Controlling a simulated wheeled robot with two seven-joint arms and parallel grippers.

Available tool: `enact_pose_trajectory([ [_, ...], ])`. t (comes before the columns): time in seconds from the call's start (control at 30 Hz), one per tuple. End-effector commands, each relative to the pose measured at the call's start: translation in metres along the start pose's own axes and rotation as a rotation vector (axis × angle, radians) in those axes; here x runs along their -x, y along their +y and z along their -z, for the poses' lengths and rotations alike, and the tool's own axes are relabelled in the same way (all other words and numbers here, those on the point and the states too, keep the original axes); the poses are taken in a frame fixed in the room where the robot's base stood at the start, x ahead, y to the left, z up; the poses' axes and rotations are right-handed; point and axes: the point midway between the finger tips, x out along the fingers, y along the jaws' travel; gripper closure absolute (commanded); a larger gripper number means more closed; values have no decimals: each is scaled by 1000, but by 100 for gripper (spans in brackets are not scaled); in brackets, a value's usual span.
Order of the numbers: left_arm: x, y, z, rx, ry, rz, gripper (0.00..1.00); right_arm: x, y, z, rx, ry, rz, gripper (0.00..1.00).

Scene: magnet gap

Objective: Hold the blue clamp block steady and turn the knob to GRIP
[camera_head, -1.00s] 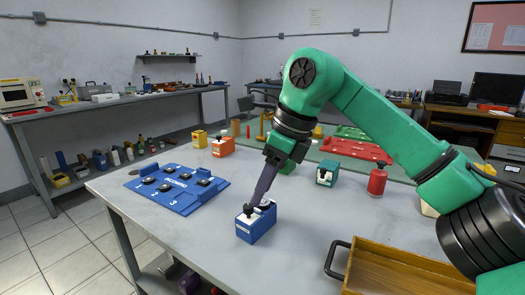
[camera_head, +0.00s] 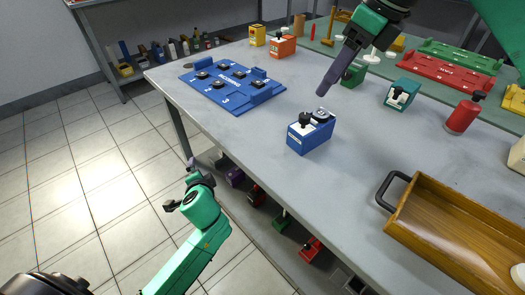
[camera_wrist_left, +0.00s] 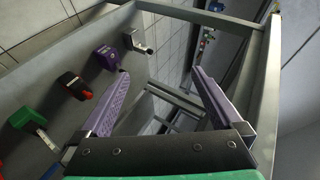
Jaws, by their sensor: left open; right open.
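The blue clamp block (camera_head: 311,138) stands on the grey bench near its front edge. On top are a black knob (camera_head: 305,118) and a metal part; the knob's setting is too small to read. My right gripper (camera_head: 321,92) points down from the upper right. Its purple fingers are above and behind the block, with a gap between, holding nothing. My left gripper (camera_head: 191,164) is low, in front of the bench and below its top, away from the block. In the left wrist view its purple fingers (camera_wrist_left: 160,75) are spread and empty.
A blue board (camera_head: 232,85) with several black-knobbed pieces lies left of the block. A wooden tray (camera_head: 455,228) with a black handle stands at the right. A teal block (camera_head: 402,94) and red cylinder (camera_head: 462,115) are behind. A lower shelf under the bench holds several blocks.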

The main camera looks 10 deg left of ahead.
Motion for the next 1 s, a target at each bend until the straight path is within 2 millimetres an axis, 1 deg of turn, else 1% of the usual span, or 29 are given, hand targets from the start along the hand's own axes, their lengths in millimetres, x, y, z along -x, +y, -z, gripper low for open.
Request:
enact_pose_trajectory([
  [0.03,11,-30,13,-30,25,87,0,0,0,0,0,0,0,50],
  [0.07,20,-48,20,-49,38,141,0,0,0,0,0,0,0,50],
  [0.1,32,-71,29,-73,53,214,0,0,0,0,0,0,0,50],
  [0.17,53,-103,41,-104,71,319,0,0,0,0,0,0,0,50],
  [0.2,68,-123,48,-124,81,390,0,0,0,0,0,0,0,50],
  [0.27,91,-152,58,-168,104,500,0,0,0,0,0,0,0,50],
  [0.3,108,-168,66,-226,131,580,0,0,0,0,0,0,0,50],
  [0.33,119,-178,75,-308,167,647,0,0,0,0,0,0,0,50],
  [0.37,127,-182,85,-406,210,701,0,0,0,0,0,0,0,50],
  [0.4,137,-183,98,-537,267,764,0,0,0,0,0,0,0,50],
  [0.47,156,-180,119,-741,351,865,0,0,0,0,0,0,0,50],
  [0.5,169,-173,133,-885,410,933,0,0,0,0,0,0,0,50],
  [0.53,178,-165,142,-998,454,983,0,0,0,0,0,0,0,50],
  [0.57,188,-154,151,-1113,499,1031,0,0,0,0,0,0,0,50],
  [0.6,199,-138,160,-1262,559,1092,0,0,0,0,0,0,0,50],
  [0.67,213,-111,169,-1465,642,1170,0,0,0,0,0,0,0,50],
  [0.7,220,-94,171,-1582,693,1212,0,0,0,0,0,0,0,50],
  [0.8,231,-62,171,-1785,785,1284,0,0,0,0,0,0,0,50],
  [0.83,233,-56,171,-1823,803,1297,0,0,0,0,0,0,0,50],
  [0.9,235,-47,170,-1872,829,1314,0,0,0,0,0,0,0,50],
  [1.0,234,-46,176,-1880,833,1323,0,0,0,0,0,0,0,50],
])
